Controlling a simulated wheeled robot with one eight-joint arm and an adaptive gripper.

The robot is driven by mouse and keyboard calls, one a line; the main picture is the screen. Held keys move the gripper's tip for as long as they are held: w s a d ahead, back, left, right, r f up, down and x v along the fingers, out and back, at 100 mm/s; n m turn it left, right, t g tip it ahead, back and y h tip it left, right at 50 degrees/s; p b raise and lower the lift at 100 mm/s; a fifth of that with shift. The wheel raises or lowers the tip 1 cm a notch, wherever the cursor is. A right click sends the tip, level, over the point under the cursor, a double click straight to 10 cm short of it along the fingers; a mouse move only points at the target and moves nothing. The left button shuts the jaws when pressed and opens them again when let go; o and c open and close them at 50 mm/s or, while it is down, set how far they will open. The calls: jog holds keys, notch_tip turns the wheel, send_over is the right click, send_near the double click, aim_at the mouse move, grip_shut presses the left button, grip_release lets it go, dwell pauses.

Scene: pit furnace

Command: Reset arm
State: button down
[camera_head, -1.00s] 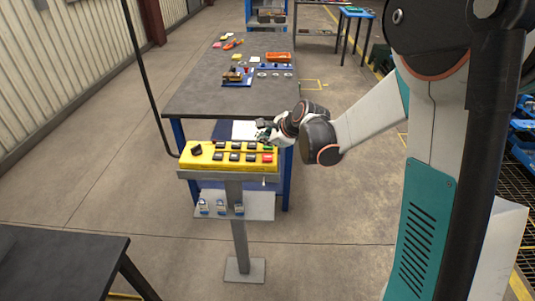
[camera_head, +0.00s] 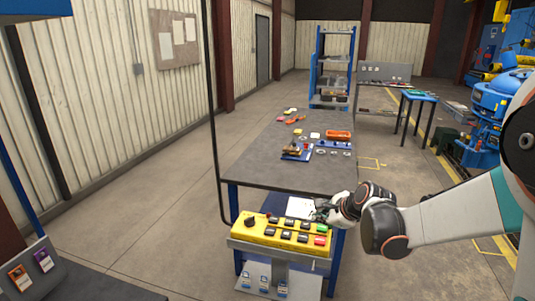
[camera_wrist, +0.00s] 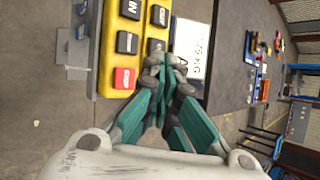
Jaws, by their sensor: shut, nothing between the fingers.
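My gripper (camera_head: 322,211) is shut and empty at the right end of the yellow control box (camera_head: 275,235), close to its far edge. In the wrist view the closed teal and grey fingers (camera_wrist: 165,65) point at the right edge of the same yellow box (camera_wrist: 107,45), beside its red button (camera_wrist: 124,78). Whether the fingers touch the box I cannot tell. The box carries several black buttons, a black knob and a red button (camera_head: 320,241). My arm reaches in from the right.
A white sheet (camera_head: 300,207) lies behind the box. A grey workbench (camera_head: 265,165) beyond holds an orange tray (camera_head: 339,135) and small parts. A blue shelf rack (camera_head: 333,65) stands at the back. A dark table (camera_head: 90,285) is at lower left. Floor left of the workbench is clear.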

jog(key=s+r+n+h, duration=0.1)
jog(key=s+r+n, duration=0.35)
jog(key=s, duration=0.35)
jog(key=s+r+n+h, duration=0.1)
jog(key=s+r+n, duration=0.2)
jog(key=s+n, duration=0.4)
jog(key=s+f+n+g+h+b, duration=0.1)
jog(key=s+n, duration=0.8)
jog(key=s, duration=0.8)
jog(key=shift+d+n+h, duration=0.3)
jog(key=shift+d+n, duration=0.05)
jog(key=shift+d, duration=0.1)
jog(key=shift+d, duration=0.1)
